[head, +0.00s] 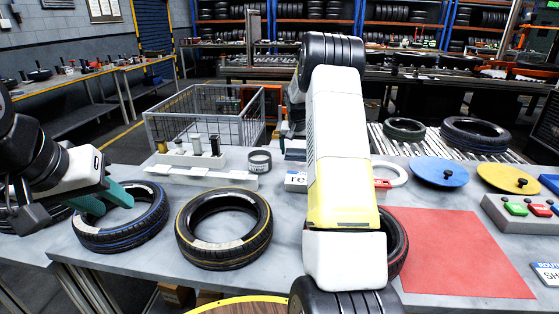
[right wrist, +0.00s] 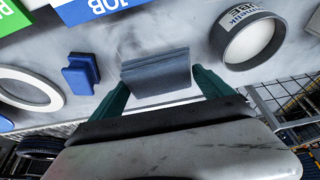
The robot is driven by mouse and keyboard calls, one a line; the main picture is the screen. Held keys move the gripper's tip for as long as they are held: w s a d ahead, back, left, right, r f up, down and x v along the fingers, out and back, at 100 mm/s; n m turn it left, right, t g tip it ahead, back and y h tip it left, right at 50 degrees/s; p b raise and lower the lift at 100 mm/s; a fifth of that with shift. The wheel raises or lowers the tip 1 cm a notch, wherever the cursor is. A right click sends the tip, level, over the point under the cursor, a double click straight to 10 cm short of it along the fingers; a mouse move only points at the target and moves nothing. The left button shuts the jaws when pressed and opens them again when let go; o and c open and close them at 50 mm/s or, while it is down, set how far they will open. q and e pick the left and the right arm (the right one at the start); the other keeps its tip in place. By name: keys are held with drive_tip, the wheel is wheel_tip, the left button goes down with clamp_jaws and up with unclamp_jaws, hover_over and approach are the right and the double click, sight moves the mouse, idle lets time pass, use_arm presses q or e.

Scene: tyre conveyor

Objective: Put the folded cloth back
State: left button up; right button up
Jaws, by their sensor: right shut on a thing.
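The folded cloth (right wrist: 155,72) is a grey-blue, block-like bundle in the right wrist view. My right gripper (right wrist: 162,82) has a green finger on each side of it and is shut on it. The cloth is close to the grey table top; I cannot tell whether it touches. In the head view my right arm hides most of this gripper and cloth. My left gripper (head: 104,199), with teal fingers apart, is empty above the blue-striped tyre (head: 125,232) at the left.
A yellow-striped tyre (head: 225,228) lies mid-table, and another is partly behind my right arm. A labelled round tin (right wrist: 250,40), a blue block (right wrist: 81,73) and a white ring (right wrist: 30,85) surround the cloth. A wire cage (head: 205,115) stands behind. The red mat (head: 455,250) is bare.

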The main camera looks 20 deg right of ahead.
drive_tip(key=shift+f, duration=2.95)
drive_tip(key=shift+f, duration=0.15)
drive_tip(key=o, duration=0.9)
